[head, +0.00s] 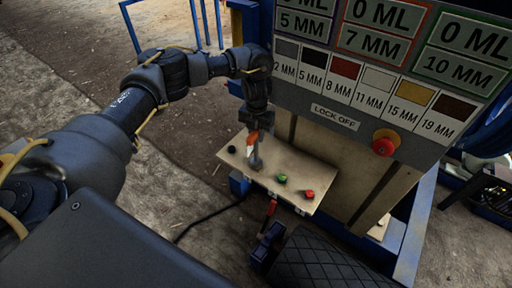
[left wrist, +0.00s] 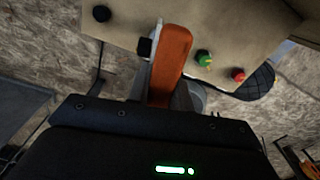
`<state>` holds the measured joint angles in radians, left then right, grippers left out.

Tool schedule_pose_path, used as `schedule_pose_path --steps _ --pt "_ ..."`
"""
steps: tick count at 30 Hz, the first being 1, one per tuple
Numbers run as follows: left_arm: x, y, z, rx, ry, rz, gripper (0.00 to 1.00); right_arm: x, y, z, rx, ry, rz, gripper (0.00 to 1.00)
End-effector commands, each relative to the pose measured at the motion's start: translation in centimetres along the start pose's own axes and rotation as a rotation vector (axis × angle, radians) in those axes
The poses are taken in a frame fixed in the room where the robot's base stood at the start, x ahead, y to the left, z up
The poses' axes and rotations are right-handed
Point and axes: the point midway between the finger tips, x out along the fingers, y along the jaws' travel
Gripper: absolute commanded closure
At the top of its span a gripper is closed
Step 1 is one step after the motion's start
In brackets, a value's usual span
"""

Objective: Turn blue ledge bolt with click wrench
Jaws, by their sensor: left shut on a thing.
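My left gripper (head: 258,122) is shut on the orange-handled click wrench (head: 254,139) above the wooden ledge (head: 296,163). The wrench's grey lower end (head: 256,161) points down at the ledge between a black bolt (head: 231,149) and a green bolt (head: 282,178). A red bolt (head: 309,194) sits farther right. In the left wrist view the orange handle (left wrist: 173,55) stands before the ledge, with the green bolt (left wrist: 203,58) to its right. No blue bolt shows; the wrench covers part of the ledge. I cannot tell whether the wrench touches a bolt. My right gripper is not in view.
A panel with size labels (head: 335,115) and a red stop button (head: 385,142) rises behind the ledge at the right. A red-handled thing (head: 270,208) hangs below the ledge. Open ground (head: 80,80) is at the left.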

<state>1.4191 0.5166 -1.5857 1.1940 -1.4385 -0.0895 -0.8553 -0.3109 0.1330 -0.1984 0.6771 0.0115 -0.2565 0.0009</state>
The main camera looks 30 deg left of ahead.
Motion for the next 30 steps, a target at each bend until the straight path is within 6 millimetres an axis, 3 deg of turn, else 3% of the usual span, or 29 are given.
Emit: schedule_pose_path --steps 30 --pt "-2.1 0.0 0.1 0.0 -0.001 0.0 1.0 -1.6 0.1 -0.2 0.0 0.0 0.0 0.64"
